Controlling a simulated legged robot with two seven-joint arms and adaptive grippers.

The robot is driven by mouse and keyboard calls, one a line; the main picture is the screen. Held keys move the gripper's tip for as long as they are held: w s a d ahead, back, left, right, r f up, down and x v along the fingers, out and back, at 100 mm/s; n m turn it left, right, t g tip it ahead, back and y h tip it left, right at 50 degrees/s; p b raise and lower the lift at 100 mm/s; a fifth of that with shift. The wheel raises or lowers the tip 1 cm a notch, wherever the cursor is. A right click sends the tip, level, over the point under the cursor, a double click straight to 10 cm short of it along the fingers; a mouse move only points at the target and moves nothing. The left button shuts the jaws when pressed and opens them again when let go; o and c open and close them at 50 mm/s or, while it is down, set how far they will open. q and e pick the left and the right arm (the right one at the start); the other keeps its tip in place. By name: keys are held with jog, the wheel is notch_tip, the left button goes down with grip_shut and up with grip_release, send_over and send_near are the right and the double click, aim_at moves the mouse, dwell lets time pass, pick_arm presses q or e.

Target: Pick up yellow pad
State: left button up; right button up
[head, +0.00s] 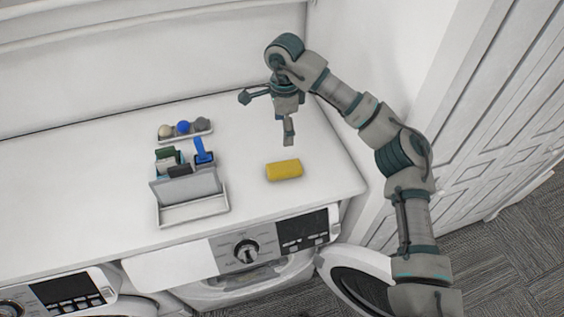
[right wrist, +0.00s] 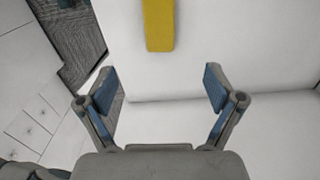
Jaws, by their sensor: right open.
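The yellow pad (head: 284,170) lies flat on the white countertop, right of the grey organizer in the head view. It also shows at the top of the right wrist view (right wrist: 158,24), cut off by the upper edge. My right gripper (head: 270,117) is above the counter, behind the pad in the head view, and apart from it. In the right wrist view its two fingers (right wrist: 158,88) are spread wide, with nothing between them and the pad beyond the tips. My left gripper is not in view.
A grey organizer (head: 193,212) with a blue-handled brush (head: 201,150) and other items stands left of the pad. A small tray (head: 186,137) holds several balls behind it. Washing machines (head: 246,252) are under the counter, one door (head: 352,285) open. The counter around the pad is clear.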

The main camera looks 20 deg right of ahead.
jog(key=f, duration=0.3)
jog(key=s+f+b, duration=0.1)
jog(key=f, duration=0.2)
jog(key=shift+s+a+f, duration=0.15)
jog(key=shift+f, duration=0.15)
send_over(284, 167)
notch_tip(284, 167, down, 5)
jog(key=shift+s+a+r, duration=0.1)
jog(key=shift+a, duration=0.05)
jog(key=f, duration=0.4)
jog(key=shift+d+f, duration=0.2)
jog(key=shift+d, duration=0.05)
jog(key=shift+w+f, duration=0.2)
jog(key=shift+f, duration=0.3)
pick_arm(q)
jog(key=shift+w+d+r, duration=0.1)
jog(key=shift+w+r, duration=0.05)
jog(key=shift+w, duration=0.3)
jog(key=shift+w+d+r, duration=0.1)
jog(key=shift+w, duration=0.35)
pick_arm(e)
jog(key=shift+a+r, duration=0.1)
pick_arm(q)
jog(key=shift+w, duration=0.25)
pick_arm(e)
jog(key=c, duration=1.1)
